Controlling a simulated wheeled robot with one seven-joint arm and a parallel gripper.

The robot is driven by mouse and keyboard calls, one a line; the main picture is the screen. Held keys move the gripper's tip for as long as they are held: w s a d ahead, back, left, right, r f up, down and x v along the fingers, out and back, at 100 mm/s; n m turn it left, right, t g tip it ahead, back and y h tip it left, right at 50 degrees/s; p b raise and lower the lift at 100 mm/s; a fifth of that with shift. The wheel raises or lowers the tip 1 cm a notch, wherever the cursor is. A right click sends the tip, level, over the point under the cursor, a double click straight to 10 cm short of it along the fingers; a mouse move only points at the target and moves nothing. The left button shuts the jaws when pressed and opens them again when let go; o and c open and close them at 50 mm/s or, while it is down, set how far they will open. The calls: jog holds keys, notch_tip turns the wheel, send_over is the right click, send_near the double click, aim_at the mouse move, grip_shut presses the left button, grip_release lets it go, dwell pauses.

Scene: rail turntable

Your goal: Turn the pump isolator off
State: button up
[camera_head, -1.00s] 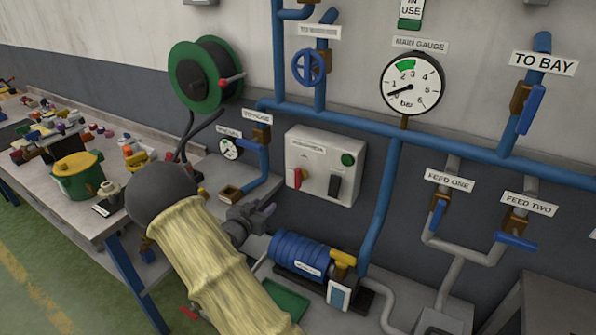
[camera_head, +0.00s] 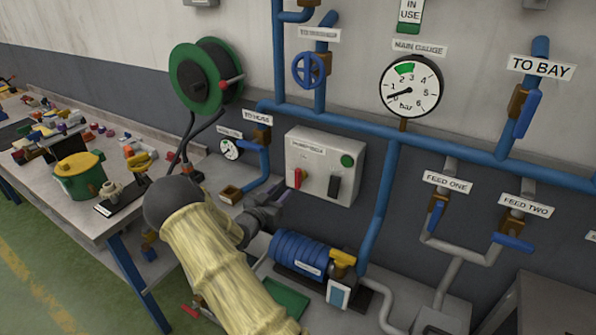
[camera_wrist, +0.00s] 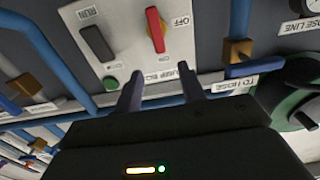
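A grey control box (camera_head: 319,190) hangs on the wall with a red switch handle (camera_head: 297,177), a black handle (camera_head: 334,187) and a green button (camera_head: 347,161). In the wrist view the picture is turned over; the red handle (camera_wrist: 155,30) stands close to an OFF label (camera_wrist: 182,20), and the black handle (camera_wrist: 97,43) is near a RUN label. My gripper (camera_head: 277,203) is just below and left of the box. In the wrist view its two fingers (camera_wrist: 161,88) are apart and empty, overlapping the box's edge in the picture, not touching the red handle.
A blue pump (camera_head: 300,254) with a yellow-handled valve stands below the box. A blue hose pipe (camera_head: 264,165) and small gauge (camera_head: 229,149) are left of it. A cluttered bench (camera_head: 98,222) is at left. Blue pipe (camera_head: 380,215) runs down right of the box.

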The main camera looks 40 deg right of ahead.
aim_at(296, 175)
jog(key=p+x, duration=0.3)
jog(key=x, duration=0.9)
jog(key=shift+w+d+p, duration=0.15)
jog(key=shift+d+p, duration=0.1)
jog(key=shift+p, duration=0.1)
grip_shut()
